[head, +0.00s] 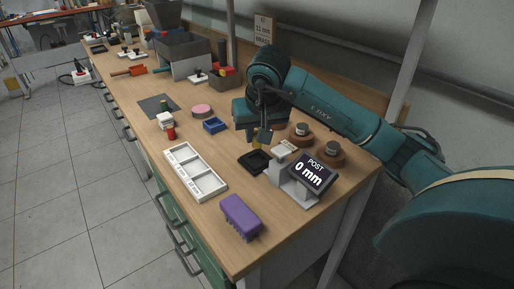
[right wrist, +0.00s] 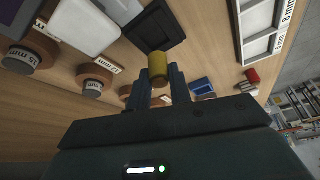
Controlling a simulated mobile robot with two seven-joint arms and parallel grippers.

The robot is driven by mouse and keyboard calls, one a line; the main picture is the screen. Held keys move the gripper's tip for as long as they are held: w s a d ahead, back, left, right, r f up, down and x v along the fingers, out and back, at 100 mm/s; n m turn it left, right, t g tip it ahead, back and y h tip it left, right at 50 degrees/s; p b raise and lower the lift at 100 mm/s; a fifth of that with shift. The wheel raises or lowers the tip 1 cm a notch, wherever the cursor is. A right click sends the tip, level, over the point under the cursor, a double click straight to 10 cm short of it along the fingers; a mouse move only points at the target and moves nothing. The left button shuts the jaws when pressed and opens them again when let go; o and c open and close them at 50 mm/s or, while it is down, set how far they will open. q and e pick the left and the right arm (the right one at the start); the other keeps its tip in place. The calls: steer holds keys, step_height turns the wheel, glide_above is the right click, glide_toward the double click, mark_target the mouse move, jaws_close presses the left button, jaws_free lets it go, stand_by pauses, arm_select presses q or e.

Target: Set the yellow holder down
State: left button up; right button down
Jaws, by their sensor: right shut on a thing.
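The yellow holder (right wrist: 157,66) is a small yellow cylinder held between the fingertips of my right gripper (right wrist: 161,80) in the right wrist view. In the head view the right gripper (head: 257,137) points down over the bench, and only a little yellow shows at its tips. A black square tray (head: 243,163) lies on the bench just below and in front of the gripper; it also shows beyond the holder in the right wrist view (right wrist: 172,30). I cannot tell whether the holder touches anything below. My left gripper is not in view.
A display reading "POST 0 mm" (head: 308,174) and round brown bases (head: 329,156) stand right of the gripper. A white compartment tray (head: 207,187), a purple block (head: 240,216) and a blue tray (head: 214,125) lie on the bench (head: 215,150). Bare wood lies between white and black trays.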

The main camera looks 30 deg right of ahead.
mark_target(257, 146)
steer(key=shift+f, duration=2.1)
steer(key=shift+f, duration=0.15)
steer(key=c, duration=1.3)
jaws_free()
steer(key=shift+r, duration=0.5)
steer(key=v, duration=1.1)
steer(key=shift+s+r+p, duration=0.1)
steer(key=shift+r+p, duration=0.05)
steer(key=shift+p, duration=0.25)
